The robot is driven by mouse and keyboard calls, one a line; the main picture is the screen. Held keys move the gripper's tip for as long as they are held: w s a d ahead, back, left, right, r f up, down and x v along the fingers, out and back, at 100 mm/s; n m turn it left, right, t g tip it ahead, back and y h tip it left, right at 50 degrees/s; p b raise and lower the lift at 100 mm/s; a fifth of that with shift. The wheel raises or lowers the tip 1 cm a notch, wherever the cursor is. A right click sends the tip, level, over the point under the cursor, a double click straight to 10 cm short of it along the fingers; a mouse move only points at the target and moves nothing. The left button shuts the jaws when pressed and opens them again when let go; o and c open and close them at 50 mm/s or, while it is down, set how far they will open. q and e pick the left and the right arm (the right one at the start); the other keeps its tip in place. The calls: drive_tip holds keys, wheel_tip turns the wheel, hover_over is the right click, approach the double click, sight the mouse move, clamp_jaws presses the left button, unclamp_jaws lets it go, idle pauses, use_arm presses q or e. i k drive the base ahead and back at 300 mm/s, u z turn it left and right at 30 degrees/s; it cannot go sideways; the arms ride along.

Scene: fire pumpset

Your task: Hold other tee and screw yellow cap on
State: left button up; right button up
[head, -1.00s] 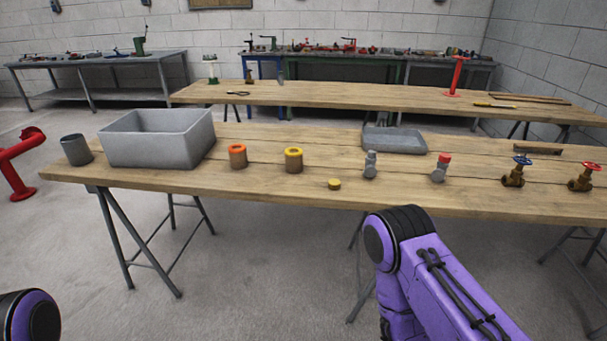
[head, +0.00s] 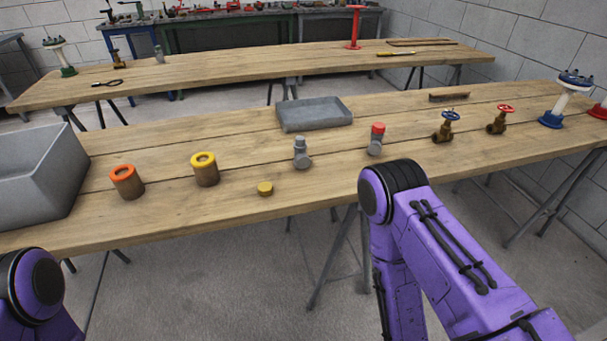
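A small yellow cap (head: 265,189) lies on the wooden table near its front edge. A grey tee (head: 301,153) without a coloured cap stands upright just behind and to the right of it. A second grey tee (head: 375,142) stands further right with a red cap (head: 378,128) on top. My purple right arm comes in from the lower right and my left arm shows at the lower left corner. Neither gripper is in view, so what they hold is hidden.
An orange-topped cylinder (head: 126,182) and a yellow-topped cylinder (head: 205,169) stand left of the cap. A grey bin (head: 30,178) is at far left, a grey tray (head: 314,114) behind. A blue-wheel valve (head: 445,127) and red-wheel valve (head: 499,119) stand right. The table middle is mostly clear.

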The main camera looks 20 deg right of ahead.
sight(302, 161)
drive_tip(key=z, duration=0.35)
drive_tip(key=i, duration=0.35)
drive_tip(key=z, duration=0.35)
